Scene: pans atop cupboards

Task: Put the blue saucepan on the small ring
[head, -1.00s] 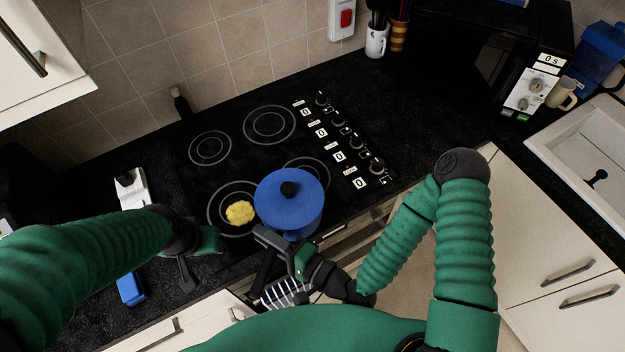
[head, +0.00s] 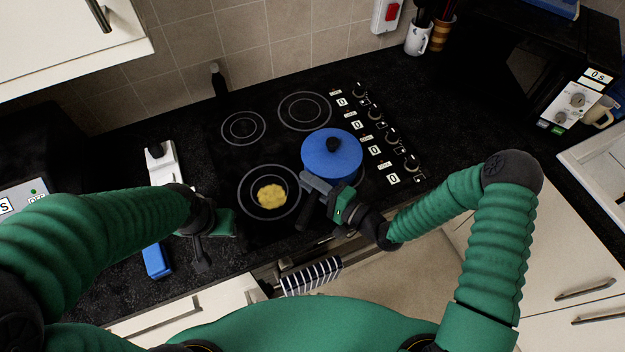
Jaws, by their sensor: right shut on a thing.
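The blue saucepan (head: 332,155), with a blue lid and black knob, is over the front right ring of the black hob (head: 225,165) and hides nearly all of that ring. I cannot tell whether its base touches the glass. My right gripper (head: 322,191) is at its near side, shut on the saucepan's handle (head: 307,214), which is partly hidden. The small back left ring (head: 243,128) is bare. My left gripper (head: 218,243) is over the counter left of the hob, apart from the saucepan; its jaw opening is unclear.
Yellow food (head: 271,196) lies on the large front left ring (head: 245,205). The large back right ring (head: 305,111) is bare. Knobs (head: 385,135) line the hob's right side. A dark bottle (head: 218,82) stands behind. A striped cloth (head: 312,276) hangs below the counter edge.

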